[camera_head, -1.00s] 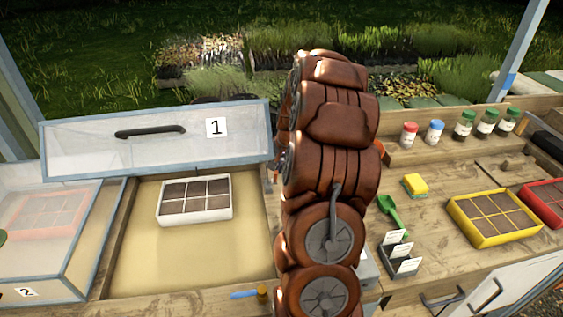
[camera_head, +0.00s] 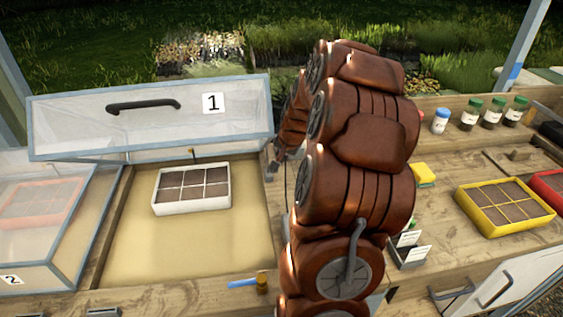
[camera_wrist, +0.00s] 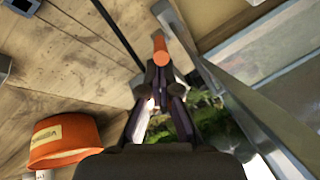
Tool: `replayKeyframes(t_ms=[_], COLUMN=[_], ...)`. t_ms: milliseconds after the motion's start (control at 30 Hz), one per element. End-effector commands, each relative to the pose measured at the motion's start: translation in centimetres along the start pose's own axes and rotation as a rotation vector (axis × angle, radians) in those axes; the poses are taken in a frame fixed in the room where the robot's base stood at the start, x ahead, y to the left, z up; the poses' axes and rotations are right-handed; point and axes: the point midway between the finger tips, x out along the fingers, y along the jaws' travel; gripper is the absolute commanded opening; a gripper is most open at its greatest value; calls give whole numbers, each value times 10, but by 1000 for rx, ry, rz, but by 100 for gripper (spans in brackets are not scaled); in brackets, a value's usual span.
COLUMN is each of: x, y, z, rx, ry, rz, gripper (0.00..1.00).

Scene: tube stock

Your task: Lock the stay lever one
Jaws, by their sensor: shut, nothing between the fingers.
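Cold frame lid 1 (camera_head: 160,118), a clear panel with a grey frame and black handle, stands raised and tilted above its bed. In the wrist view, my gripper (camera_wrist: 161,88) is shut and empty. Just beyond its fingertips is an orange cylindrical tip (camera_wrist: 160,50) on a grey bar, perhaps the stay lever; I cannot tell whether they touch. In the head view, my brown arm covers the right side of the frame, and my gripper's fingers cannot be made out. A blue lever (camera_head: 243,283) with a brass knob lies on the front wooden edge.
A white seed tray (camera_head: 192,205) sits in the bed. Closed frame 2 (camera_head: 70,235) stands at the left. Right of my arm are a yellow tray (camera_head: 490,228), bottles (camera_head: 470,114) and label cards (camera_head: 409,255). An orange labelled pot (camera_wrist: 62,142) shows in the wrist view.

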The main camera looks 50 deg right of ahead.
Motion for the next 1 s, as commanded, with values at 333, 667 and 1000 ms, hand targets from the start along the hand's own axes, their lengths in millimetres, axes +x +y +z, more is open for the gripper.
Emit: replayKeyframes(t_ms=[333,667,1000], x=[5,2,1], y=[9,12,11], z=[14,17,17], rx=[-17,-30,-31], ry=[110,183,186], rz=[-74,-118,-120], gripper=[0,0,0])
